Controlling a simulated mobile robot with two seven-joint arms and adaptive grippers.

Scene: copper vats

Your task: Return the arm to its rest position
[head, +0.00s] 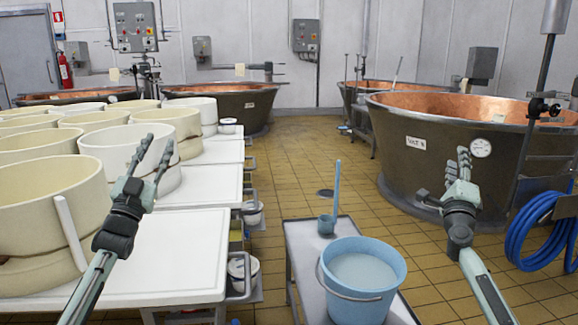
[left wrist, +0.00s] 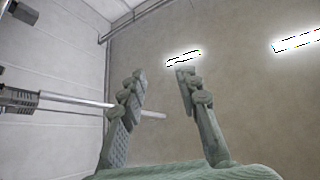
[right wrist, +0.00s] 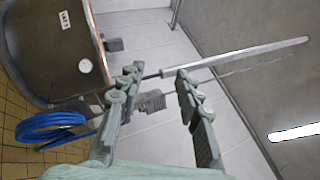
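My left gripper (head: 152,160) is raised in front of the white tables on the left of the head view. Its two fingers stand apart, pointing up. In the left wrist view my left gripper (left wrist: 160,85) is open with nothing between the fingers. My right gripper (head: 461,165) is raised at the right of the head view, in front of the large copper vat (head: 412,155). In the right wrist view my right gripper (right wrist: 157,82) is open and empty. Both arms come up from the bottom of the head view, and neither gripper visibly touches anything.
A blue bucket (head: 352,302) of pale liquid and a blue long-handled brush (head: 327,222) stand on a low metal cart (head: 303,240) between my arms. Cream moulds (head: 50,190) crowd the white tables (head: 185,240). A blue hose (head: 535,230) hangs at right. The tiled aisle (head: 290,150) is clear.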

